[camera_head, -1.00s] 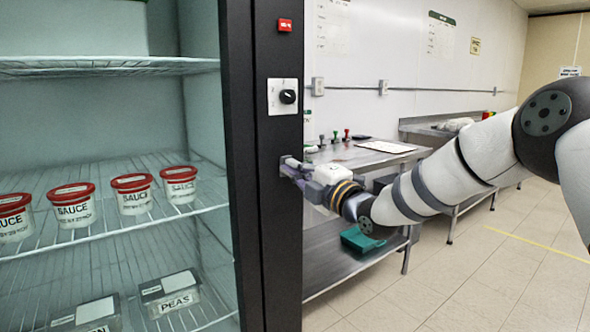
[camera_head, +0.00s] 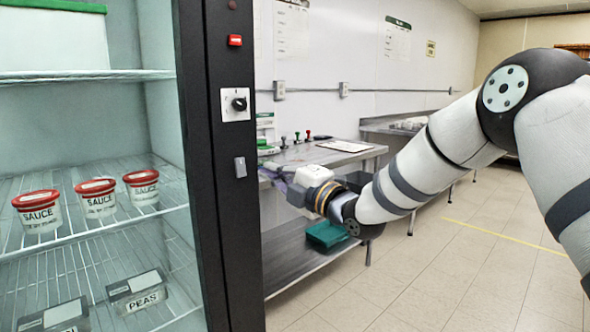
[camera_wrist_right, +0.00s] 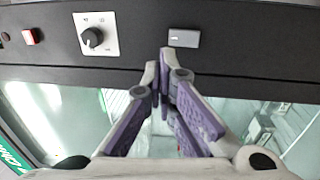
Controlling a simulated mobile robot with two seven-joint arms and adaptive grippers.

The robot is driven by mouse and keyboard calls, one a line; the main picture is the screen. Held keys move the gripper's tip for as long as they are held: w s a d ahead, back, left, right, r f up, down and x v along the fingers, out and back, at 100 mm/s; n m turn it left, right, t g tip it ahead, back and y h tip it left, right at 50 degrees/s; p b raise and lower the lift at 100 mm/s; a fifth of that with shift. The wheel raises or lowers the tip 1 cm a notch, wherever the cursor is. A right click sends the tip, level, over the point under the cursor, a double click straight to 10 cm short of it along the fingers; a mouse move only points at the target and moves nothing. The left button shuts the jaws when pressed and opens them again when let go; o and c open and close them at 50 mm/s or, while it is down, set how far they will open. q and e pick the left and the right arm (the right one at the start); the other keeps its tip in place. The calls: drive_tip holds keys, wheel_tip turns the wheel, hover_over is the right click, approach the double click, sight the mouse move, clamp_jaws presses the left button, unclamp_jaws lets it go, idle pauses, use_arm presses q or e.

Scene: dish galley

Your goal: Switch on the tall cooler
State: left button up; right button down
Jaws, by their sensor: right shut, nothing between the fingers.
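The tall cooler has a black front post (camera_head: 220,200) beside its lit, open-looking shelves. On the post sit a red switch or light (camera_head: 235,40), a black dial on a white plate (camera_head: 235,104) and a grey rocker switch (camera_head: 240,167). The wrist view shows the red piece (camera_wrist_right: 30,37), the dial (camera_wrist_right: 93,38) and the rocker (camera_wrist_right: 184,38). Which way the rocker is set I cannot tell. My right gripper (camera_wrist_right: 164,60) is shut and empty, its tips near the rocker; in the head view it is right of the post, apart from it. My left gripper is out of view.
Sauce tubs (camera_head: 99,200) and a peas box (camera_head: 138,292) stand on the cooler's wire shelves. A steel table (camera_head: 325,155) with stamps and paper is behind my right gripper, a teal bin (camera_head: 327,234) on its lower shelf. The floor at right is clear.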

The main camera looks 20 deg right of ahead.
drive_tip(key=v, duration=0.4)
drive_tip(key=shift+s+r+p, duration=0.1)
drive_tip(key=shift+r+p, duration=0.25)
drive_tip(key=shift+r, duration=0.05)
drive_tip(key=shift+s, duration=0.1)
drive_tip(key=s+a+f+m+g+h, duration=0.1)
drive_tip(key=s+f+m+g, duration=0.3)
drive_tip(key=f, duration=0.7)
drive_tip(key=s+f+m+g+h, duration=0.2)
drive_tip(key=s+f+m, duration=0.3)
drive_tip(key=f, duration=0.5)
drive_tip(key=s+a+f+m+g+h, duration=0.1)
drive_tip(key=s+f+m+g, duration=0.2)
drive_tip(key=s+f, duration=0.55)
drive_tip(key=s+f+m+g+h, duration=0.2)
drive_tip(key=s+f+m+g, duration=0.4)
drive_tip(key=s+f, duration=1)
drive_tip(key=s+d+m+g+h, duration=0.1)
drive_tip(key=s+m+g, duration=0.3)
drive_tip(key=s, duration=1.4)
drive_tip(key=shift+s+d+r+m+g, duration=0.25)
drive_tip(key=shift+d+r+m+g, duration=0.2)
drive_tip(key=shift+g, duration=0.15)
